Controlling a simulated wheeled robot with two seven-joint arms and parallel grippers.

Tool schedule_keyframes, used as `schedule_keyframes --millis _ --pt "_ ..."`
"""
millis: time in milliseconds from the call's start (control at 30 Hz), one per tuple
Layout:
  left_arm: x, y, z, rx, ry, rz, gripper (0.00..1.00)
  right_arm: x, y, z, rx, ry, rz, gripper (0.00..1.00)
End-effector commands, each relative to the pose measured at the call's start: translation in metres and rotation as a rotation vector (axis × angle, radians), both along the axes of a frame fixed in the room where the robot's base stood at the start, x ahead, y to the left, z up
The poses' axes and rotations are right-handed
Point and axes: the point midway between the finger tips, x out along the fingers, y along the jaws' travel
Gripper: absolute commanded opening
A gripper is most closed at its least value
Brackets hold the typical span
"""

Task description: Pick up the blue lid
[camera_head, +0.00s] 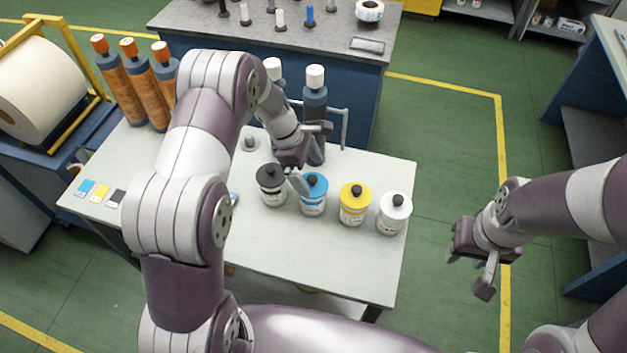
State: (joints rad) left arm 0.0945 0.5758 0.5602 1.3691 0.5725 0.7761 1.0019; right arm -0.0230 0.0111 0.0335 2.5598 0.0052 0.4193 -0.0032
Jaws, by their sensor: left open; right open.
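The blue lid (314,187) sits on a white jar (312,207) on the light table. It has a dark knob on top. My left gripper (302,183) is open, just above and to the left of the blue lid, with a finger close beside the knob. I cannot tell whether it touches the lid. My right gripper (478,272) is open and empty, out over the green floor to the right of the table.
A black-lidded jar (271,186) stands left of the blue one; a yellow-lidded jar (355,204) and a white-lidded jar (394,213) stand to its right. Dark bottles (315,105) stand behind. The table's (300,260) front strip is clear.

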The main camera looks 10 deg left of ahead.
Motion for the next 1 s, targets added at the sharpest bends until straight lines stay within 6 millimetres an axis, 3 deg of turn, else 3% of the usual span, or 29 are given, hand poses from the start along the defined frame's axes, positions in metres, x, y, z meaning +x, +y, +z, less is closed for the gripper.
schedule_keyframes --millis 33,200,400,567,1000 --pt "-0.002 -0.004 -0.003 -0.001 0.005 -0.001 1.00 0.000 0.000 0.011 0.000 -0.001 0.000 0.43" --pt "-0.001 -0.011 -0.027 0.000 0.000 -0.001 1.00 0.000 0.000 0.013 0.000 0.000 0.000 0.43" --pt "-0.001 -0.012 -0.029 0.000 0.000 -0.001 1.00 0.000 0.000 0.011 0.000 0.000 0.000 0.43" --pt "-0.001 -0.012 -0.029 0.000 0.000 -0.001 0.53 0.000 0.000 0.011 0.000 0.000 0.000 0.43" --pt "-0.001 -0.012 -0.019 0.000 -0.004 -0.001 0.53 0.000 0.000 0.006 0.000 0.000 0.000 0.43"
